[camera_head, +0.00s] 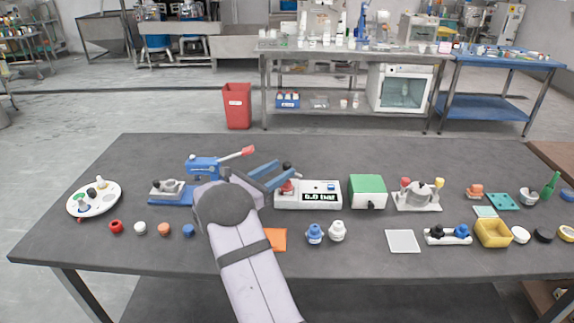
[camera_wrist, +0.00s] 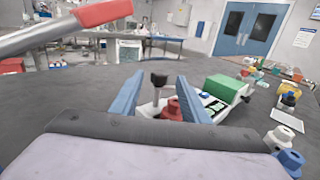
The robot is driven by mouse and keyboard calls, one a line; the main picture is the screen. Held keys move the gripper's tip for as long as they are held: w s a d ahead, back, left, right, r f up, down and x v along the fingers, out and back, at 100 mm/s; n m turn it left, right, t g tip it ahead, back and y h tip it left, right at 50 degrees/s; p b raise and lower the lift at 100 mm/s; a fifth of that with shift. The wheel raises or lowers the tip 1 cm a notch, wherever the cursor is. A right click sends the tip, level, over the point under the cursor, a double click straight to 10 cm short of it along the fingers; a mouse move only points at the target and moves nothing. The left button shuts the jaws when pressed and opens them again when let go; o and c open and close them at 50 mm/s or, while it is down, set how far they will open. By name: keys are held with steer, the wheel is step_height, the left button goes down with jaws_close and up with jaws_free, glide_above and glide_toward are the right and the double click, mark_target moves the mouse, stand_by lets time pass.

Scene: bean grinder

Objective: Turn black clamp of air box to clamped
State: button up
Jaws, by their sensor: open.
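The black clamp (camera_head: 287,166) stands up at the left end of a white box with a digital display (camera_head: 308,199), which looks like the air box. In the wrist view the black clamp (camera_wrist: 158,79) is a dark knob on a thin upright stem. A red part (camera_wrist: 173,108) sits beside the stem on the box. My gripper (camera_head: 291,168) has two blue fingers, open and spread apart. In the wrist view the clamp shows between the fingertips of my gripper (camera_wrist: 161,76). Whether either finger touches it I cannot tell.
A blue press with a red-tipped lever (camera_head: 205,167) stands left of my gripper; its red handle (camera_wrist: 103,12) looms at upper left in the wrist view. A green-topped box (camera_head: 368,190) stands right of the white box.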

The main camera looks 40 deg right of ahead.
mark_target(287, 163)
steer(key=shift+w+d, duration=0.15)
steer(key=shift+d, duration=1.75)
steer(key=c, duration=1.1)
